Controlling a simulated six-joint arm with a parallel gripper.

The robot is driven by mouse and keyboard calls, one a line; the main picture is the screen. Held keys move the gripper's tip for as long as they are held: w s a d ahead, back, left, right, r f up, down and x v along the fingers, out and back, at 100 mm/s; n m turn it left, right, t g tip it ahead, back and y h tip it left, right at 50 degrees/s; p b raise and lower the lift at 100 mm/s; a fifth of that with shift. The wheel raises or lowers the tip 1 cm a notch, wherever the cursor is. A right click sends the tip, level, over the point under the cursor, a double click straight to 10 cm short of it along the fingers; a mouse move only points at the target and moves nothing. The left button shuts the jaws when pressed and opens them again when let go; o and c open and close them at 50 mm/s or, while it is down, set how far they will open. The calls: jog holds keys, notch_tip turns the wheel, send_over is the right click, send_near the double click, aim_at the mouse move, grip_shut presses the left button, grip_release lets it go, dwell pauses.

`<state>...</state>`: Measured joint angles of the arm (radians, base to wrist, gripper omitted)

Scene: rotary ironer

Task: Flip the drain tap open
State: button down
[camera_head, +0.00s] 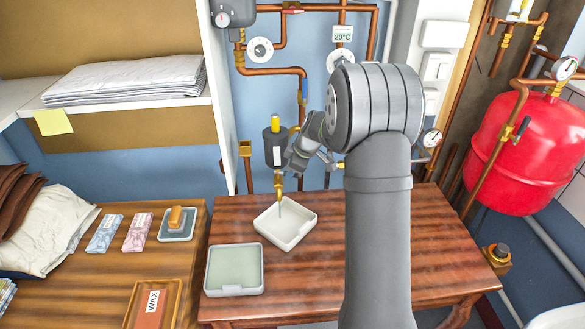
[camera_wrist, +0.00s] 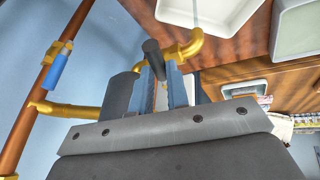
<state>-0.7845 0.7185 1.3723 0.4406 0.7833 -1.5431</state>
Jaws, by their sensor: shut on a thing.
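The brass drain tap (camera_head: 280,186) hangs below a dark cylinder with a yellow top on the blue wall. Its curved brass spout (camera_wrist: 188,46) shows in the wrist view, above a white tray (camera_head: 286,224). My gripper (camera_head: 294,158) is at the tap from the right. In the wrist view my gripper (camera_wrist: 161,75) is shut on the dark, round-ended tap handle (camera_wrist: 152,47), which shows between the fingertips. The handle is mostly hidden in the head view. A thin pale line shows under the spout; I cannot tell whether it is water.
A second, greenish tray (camera_head: 234,270) is at the front left of the wooden table (camera_head: 345,265). Copper pipes with gauges (camera_head: 260,50) run close behind my arm. A red tank (camera_head: 525,150) stands at the right. The table right of the white tray is mostly clear.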

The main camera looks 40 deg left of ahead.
jog(key=s+m+t, duration=0.1)
jog(key=m, duration=0.2)
jog(key=s+m+t+h, duration=0.1)
jog(key=s+m, duration=0.1)
jog(key=m, duration=0.2)
jog(key=s+m+t+h, duration=0.1)
jog(key=m+t, duration=0.1)
jog(key=m, duration=0.2)
jog(key=shift+s+a, duration=0.25)
jog(key=shift+a, duration=0.1)
jog(key=shift+s+a+m+t+h, duration=0.2)
jog(key=shift+m+h, duration=0.1)
jog(key=shift+m, duration=0.45)
jog(key=shift+s+a+m+t+h, duration=0.1)
jog(key=shift+s+a+m+h, duration=0.15)
jog(key=shift+m, duration=0.5)
jog(key=c, duration=1.7)
grip_release()
